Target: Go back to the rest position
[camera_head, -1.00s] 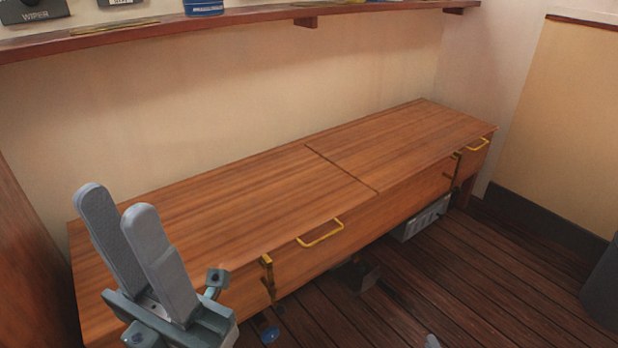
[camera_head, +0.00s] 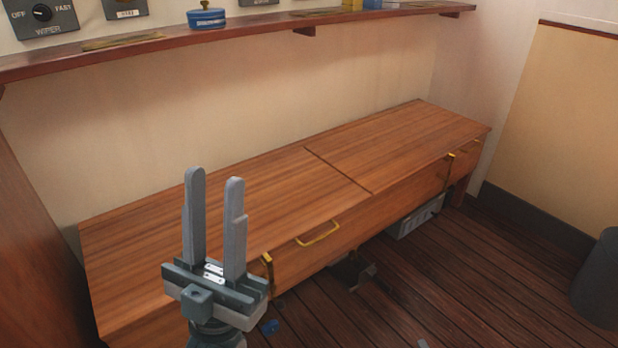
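My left gripper (camera_head: 215,182) stands upright at the lower left of the head view, in front of the wooden bench. Its two grey fingers point up with a clear gap between them, and nothing is held. My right gripper does not show clearly; only a small grey bit appears at the bottom edge, too little to identify.
A long wooden bench (camera_head: 400,150) with closed lids and brass handles (camera_head: 318,234) runs along the wall. A shelf (camera_head: 230,36) above holds a blue round tin (camera_head: 206,18). A grey crate (camera_head: 415,218) sits under the bench. A dark bin (camera_head: 598,280) stands right. Floor in front is mostly clear.

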